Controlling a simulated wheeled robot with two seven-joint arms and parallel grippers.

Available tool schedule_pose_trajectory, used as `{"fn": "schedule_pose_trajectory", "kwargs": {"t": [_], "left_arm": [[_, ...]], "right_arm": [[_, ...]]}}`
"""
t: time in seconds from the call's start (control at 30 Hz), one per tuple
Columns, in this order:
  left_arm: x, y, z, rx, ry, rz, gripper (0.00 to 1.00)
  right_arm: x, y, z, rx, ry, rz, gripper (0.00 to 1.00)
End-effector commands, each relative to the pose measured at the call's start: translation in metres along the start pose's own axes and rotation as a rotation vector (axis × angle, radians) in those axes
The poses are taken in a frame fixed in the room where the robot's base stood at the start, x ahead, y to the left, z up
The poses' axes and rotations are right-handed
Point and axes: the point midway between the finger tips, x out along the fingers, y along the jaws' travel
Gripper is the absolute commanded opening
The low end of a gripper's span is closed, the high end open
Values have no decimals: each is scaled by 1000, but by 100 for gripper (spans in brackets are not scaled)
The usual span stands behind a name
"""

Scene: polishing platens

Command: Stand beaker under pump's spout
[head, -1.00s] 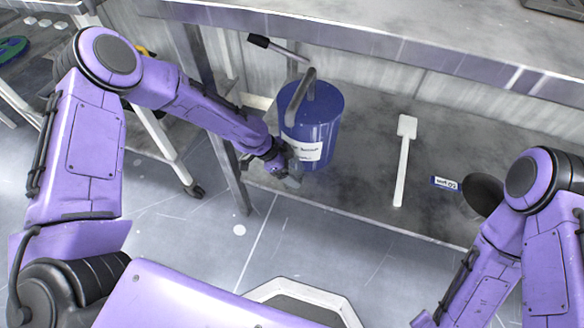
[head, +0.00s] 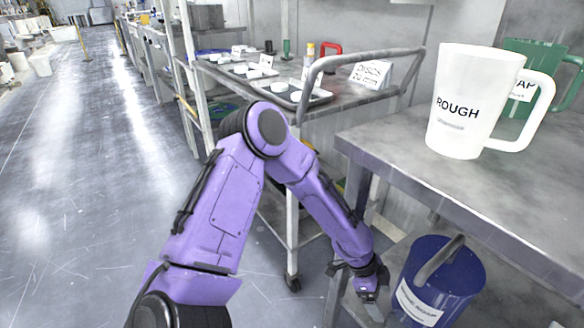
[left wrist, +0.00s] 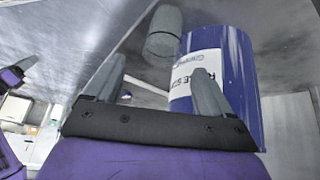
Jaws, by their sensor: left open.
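The blue drum (head: 458,285) has a white label and a bent grey tube (head: 437,260) on top, apparently the pump's spout. It stands on the lower shelf at the bottom right of the head view, partly cut off. My left gripper (head: 370,291) is just left of the drum, fingers pointing down. In the left wrist view my left gripper (left wrist: 155,78) has its fingers spread, with nothing seen held. The drum (left wrist: 238,65) is close behind the right finger, and a grey cylinder (left wrist: 163,33) hangs above. I cannot identify the beaker with certainty. My right gripper is not in view.
A white jug marked ROUGH (head: 465,95) and a green jug (head: 520,95) stand on the upper bench (head: 400,140). A trolley (head: 298,82) with trays is behind my left arm.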

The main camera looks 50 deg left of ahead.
Motion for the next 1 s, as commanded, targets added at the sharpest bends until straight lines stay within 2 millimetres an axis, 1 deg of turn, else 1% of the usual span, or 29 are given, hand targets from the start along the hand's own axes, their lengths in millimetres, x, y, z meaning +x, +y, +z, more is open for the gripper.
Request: {"fn": "schedule_pose_trajectory", "kwargs": {"t": [0.03, 0.07, 0.1, 0.17, 0.2, 0.27, 0.3, 0.4, 0.5, 0.6, 1.0], "left_arm": [[19, 18, 20, -120, -50, -10, 83], [31, 30, 34, -225, -83, -34, 83], [46, 48, 58, -382, -132, -79, 83], [61, 78, 98, -629, -201, -178, 83], [66, 98, 124, -784, -235, -259, 83], [63, 124, 161, -989, -263, -392, 83], [57, 139, 182, -1105, -265, -483, 83], [36, 166, 220, -1314, -227, -675, 83], [18, 178, 238, -1426, -171, -795, 83], [10, 181, 244, -1470, -139, -841, 83], [10, 180, 243, -1476, -131, -846, 83]], "right_arm": [[0, 0, 0, 0, 0, 0, 43], [0, 0, 0, 0, 0, 0, 43], [0, 0, 0, 0, 0, 0, 43], [0, 0, 0, 0, 0, 0, 43], [0, 0, 0, 0, 0, 0, 43], [0, 0, 0, 0, 0, 0, 43], [0, 0, 0, 0, 0, 0, 43], [0, 0, 0, 0, 0, 0, 43], [0, 0, 0, 0, 0, 0, 43], [0, 0, 0, 0, 0, 0, 43], [0, 0, 0, 0, 0, 0, 43]]}}
